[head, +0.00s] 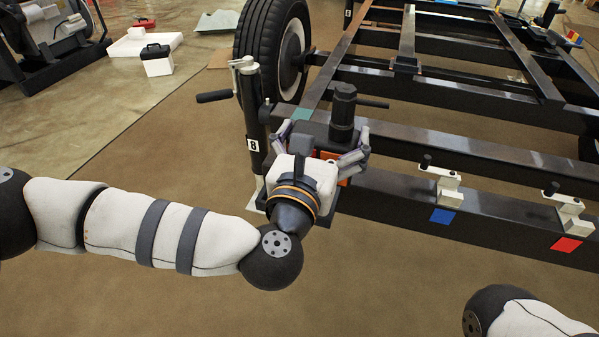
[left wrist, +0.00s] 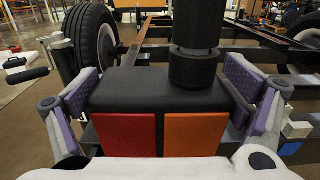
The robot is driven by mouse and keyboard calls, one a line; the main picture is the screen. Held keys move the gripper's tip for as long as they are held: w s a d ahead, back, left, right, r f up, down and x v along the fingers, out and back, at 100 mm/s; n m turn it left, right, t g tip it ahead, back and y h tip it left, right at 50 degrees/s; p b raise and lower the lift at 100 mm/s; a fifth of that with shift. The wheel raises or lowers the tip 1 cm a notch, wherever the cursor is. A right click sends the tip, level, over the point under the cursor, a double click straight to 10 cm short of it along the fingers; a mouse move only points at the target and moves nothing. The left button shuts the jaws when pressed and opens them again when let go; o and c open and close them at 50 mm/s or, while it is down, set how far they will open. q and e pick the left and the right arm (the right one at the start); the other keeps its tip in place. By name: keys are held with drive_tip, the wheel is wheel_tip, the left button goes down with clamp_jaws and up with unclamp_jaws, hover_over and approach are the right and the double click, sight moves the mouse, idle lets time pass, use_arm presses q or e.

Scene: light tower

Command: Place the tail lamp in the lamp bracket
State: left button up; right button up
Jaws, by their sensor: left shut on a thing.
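My left gripper (head: 325,150) is shut on the tail lamp, its purple-grey fingers on either side of the lamp's black housing (left wrist: 160,92). The lamp shows a red lens (left wrist: 126,134) and an orange lens (left wrist: 195,134) facing the wrist. In the head view, the gripper partly hides the lamp (head: 331,155), held at the near left corner of the black frame. Two pale brackets with black knobs stand on the frame's near beam to the right: one above a blue patch (head: 443,182), one above a red patch (head: 569,208). No label identifies the lamp bracket. My right gripper is out of view.
A crank jack (head: 254,120) marked B stands left of the lamp. A tire (head: 270,45) stands behind. The floor in front of the near beam (head: 400,203) is clear.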

use_arm(q)
drive_tip(key=a+f, duration=0.1)
drive_tip(key=a+f+b, duration=0.1)
drive_tip(key=f, duration=0.1)
drive_tip(key=w+a+f, duration=0.1)
drive_tip(key=shift+a+f, duration=0.2)
drive_tip(key=shift+f, duration=0.2)
drive_tip(key=f+b, duration=0.1)
drive_tip(key=f, duration=0.1)
drive_tip(key=f+b, duration=0.1)
drive_tip(key=shift+w+a+f, duration=0.1)
drive_tip(key=shift+a+f, duration=0.1)
drive_tip(key=shift+f, duration=0.2)
drive_tip(key=shift+r, duration=0.2)
drive_tip(key=shift+f, duration=0.1)
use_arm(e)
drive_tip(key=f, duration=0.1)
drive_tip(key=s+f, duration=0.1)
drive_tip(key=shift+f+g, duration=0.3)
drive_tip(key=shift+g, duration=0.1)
use_arm(q)
drive_tip(key=o, duration=1)
drive_tip(key=shift+f, duration=0.15)
drive_tip(key=shift+o, duration=0.6)
